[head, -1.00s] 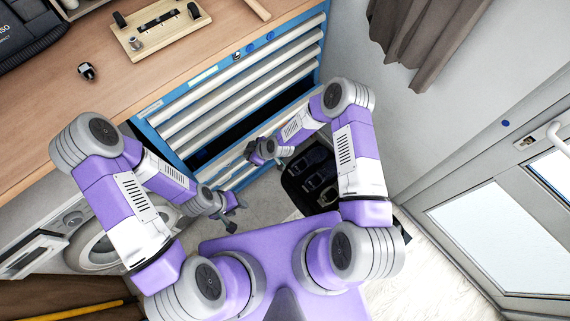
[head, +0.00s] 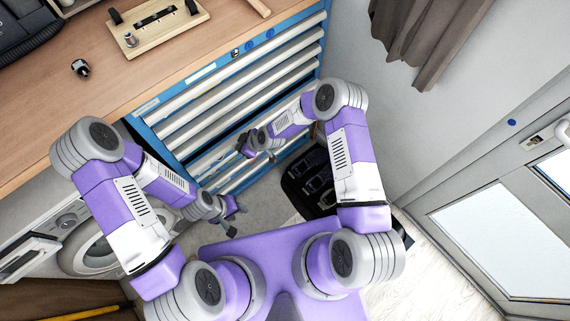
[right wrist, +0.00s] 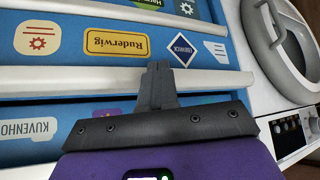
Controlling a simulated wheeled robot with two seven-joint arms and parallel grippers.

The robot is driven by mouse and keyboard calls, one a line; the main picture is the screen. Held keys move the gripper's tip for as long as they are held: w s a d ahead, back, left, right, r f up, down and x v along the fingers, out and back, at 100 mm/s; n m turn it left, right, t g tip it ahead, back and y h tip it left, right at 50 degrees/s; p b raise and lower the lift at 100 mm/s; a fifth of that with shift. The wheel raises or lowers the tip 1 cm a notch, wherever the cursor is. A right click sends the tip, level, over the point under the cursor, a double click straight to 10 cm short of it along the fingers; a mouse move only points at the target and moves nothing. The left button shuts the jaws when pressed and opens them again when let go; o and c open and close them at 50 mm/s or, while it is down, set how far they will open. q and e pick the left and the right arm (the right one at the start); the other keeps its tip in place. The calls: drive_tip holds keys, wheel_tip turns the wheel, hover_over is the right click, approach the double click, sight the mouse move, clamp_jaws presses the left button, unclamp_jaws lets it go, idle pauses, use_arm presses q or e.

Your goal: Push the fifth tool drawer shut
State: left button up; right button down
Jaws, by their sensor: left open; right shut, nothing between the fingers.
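The blue tool chest (head: 160,118) under the wooden counter has several drawers with pale handle bars. The fifth drawer (head: 212,160) is low on the chest and looks nearly flush, with a thin dark line above it. My right gripper (head: 243,144) is shut and empty at the drawer front. In the right wrist view the right gripper's fingertips (right wrist: 160,70) overlap a pale handle bar (right wrist: 70,79); I cannot tell whether they touch it. A narrow dark strip runs along that bar. My left gripper (head: 232,218) is open and empty, above the floor left of centre.
A washing machine (head: 92,248) stands left of the chest; part of it also shows in the right wrist view (right wrist: 275,40). A dark bin (head: 308,180) with items stands beside the chest, near my right arm. A grey wall and door (head: 495,225) are at right.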

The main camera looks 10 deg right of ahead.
sight(235, 141)
drive_tip(key=shift+w+a+b, duration=0.4)
drive_tip(key=shift+w+b, duration=0.25)
drive_tip(key=shift+w, duration=0.1)
drive_tip(key=shift+w+a+b, duration=0.35)
drive_tip(key=shift+w+b, duration=0.3)
drive_tip(key=shift+w, duration=0.1)
drive_tip(key=shift+r, duration=0.1)
drive_tip(key=shift+s+d, duration=0.25)
drive_tip(key=shift+s, duration=0.15)
drive_tip(key=s+d+p, duration=0.2)
drive_tip(key=s+d, duration=0.1)
drive_tip(key=s, duration=0.3)
drive_tip(key=shift+s, duration=0.2)
drive_tip(key=shift+d, duration=0.1)
drive_tip(key=s+d+m+g, duration=0.1)
drive_tip(key=s+d+m, duration=0.2)
drive_tip(key=s, duration=0.3)
drive_tip(key=s+d+r+m+g+h, duration=0.1)
drive_tip(key=s+d+m, duration=0.3)
drive_tip(key=s+m, duration=0.2)
drive_tip(key=s+d+m+g+h, duration=0.1)
drive_tip(key=s+d+m, duration=0.3)
drive_tip(key=s, duration=0.4)
drive_tip(key=shift+d+r+m+g, duration=0.2)
drive_tip(key=shift+r+m+g, duration=0.1)
drive_tip(key=shift+m+g, duration=0.1)
